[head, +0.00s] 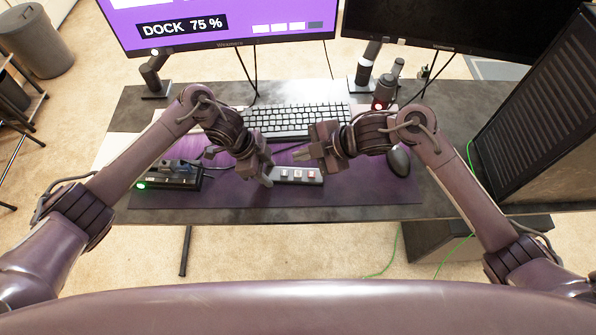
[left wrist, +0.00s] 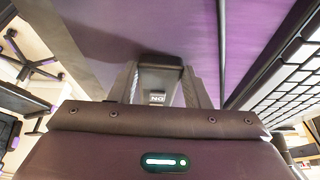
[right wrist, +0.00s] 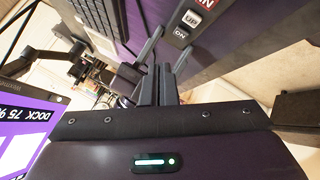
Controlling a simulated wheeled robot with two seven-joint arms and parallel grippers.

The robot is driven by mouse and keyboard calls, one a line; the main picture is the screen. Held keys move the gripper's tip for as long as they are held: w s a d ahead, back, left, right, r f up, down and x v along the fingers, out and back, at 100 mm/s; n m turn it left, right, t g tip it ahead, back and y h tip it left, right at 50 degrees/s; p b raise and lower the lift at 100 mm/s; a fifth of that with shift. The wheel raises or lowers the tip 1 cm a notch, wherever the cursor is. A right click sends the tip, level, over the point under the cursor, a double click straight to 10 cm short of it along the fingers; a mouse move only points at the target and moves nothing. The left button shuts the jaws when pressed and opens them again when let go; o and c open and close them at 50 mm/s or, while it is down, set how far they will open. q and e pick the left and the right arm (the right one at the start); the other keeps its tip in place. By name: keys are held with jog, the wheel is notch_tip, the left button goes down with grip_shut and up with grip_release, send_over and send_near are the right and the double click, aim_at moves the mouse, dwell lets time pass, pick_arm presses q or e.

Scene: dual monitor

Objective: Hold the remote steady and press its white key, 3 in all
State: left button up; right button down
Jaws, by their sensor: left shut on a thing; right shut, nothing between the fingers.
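The remote (head: 297,176) is a grey bar with several labelled keys on its top. My left gripper (head: 267,178) is shut on its left end. The left wrist view shows that end (left wrist: 160,78) between the fingers (left wrist: 158,88). In the right wrist view the remote (right wrist: 203,42) shows "UP" and "ON" labels and a red key at the top edge. My right gripper (head: 302,156) is shut and empty, behind the remote in the head view. Its fingertips (right wrist: 157,70) appear apart from the keys.
The keyboard (head: 295,120) lies behind the grippers, and the mouse (head: 399,162) is to the right. A dark dock with a green light (head: 170,177) sits at left. The left monitor (head: 215,22) reads "DOCK 75 %". The purple mat (head: 340,193) is clear in front.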

aim_at(298, 174)
dwell(0.8)
notch_tip(298, 174, up, 4)
jog(key=shift+f, duration=0.1)
jog(key=shift+f, duration=0.1)
jog(key=shift+f, duration=4.35)
jog(key=shift+f, duration=0.15)
jog(key=shift+f, duration=0.2)
